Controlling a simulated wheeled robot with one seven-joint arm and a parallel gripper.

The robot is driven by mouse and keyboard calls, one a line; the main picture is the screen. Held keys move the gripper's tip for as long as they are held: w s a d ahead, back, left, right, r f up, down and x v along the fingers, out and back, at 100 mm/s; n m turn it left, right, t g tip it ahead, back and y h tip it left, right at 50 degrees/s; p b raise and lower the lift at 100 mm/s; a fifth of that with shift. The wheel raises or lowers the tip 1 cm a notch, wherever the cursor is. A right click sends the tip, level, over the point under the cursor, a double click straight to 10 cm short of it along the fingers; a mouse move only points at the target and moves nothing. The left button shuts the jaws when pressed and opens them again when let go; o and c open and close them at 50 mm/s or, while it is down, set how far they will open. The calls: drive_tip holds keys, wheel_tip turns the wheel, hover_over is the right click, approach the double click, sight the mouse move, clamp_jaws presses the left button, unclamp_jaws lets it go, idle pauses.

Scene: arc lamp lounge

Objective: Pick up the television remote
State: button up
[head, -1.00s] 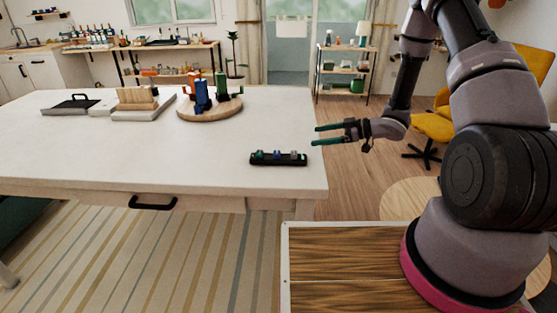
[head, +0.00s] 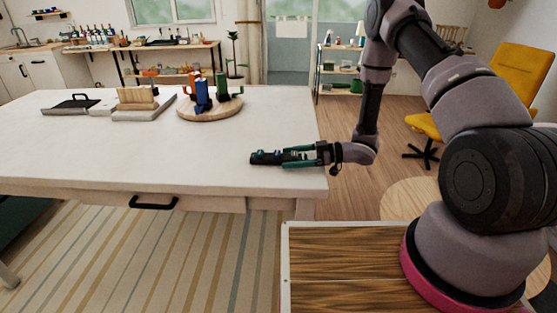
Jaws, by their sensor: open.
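A long, low black object (head: 260,158) with small coloured parts on top lies on the white table (head: 150,165) near its right end. It is the only thing there that looks like the television remote, but it is too small to be sure. My gripper (head: 287,157) reaches in from the right at table height. Its two green-tipped fingers are apart and lie over or along both sides of the object's right half, hiding part of it. I cannot tell whether they touch it.
A round wooden board (head: 210,115) with blue, green and orange items stands farther back. Left of it are a grey tray with a wooden rack (head: 137,97) and a dark tray with a handle (head: 70,104). The table's front middle is clear.

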drive_tip(key=shift+a+f, duration=0.15)
drive_tip(key=shift+a, duration=0.75)
drive_tip(key=shift+c, duration=0.3)
clamp_jaws()
drive_tip(key=shift+w, duration=0.1)
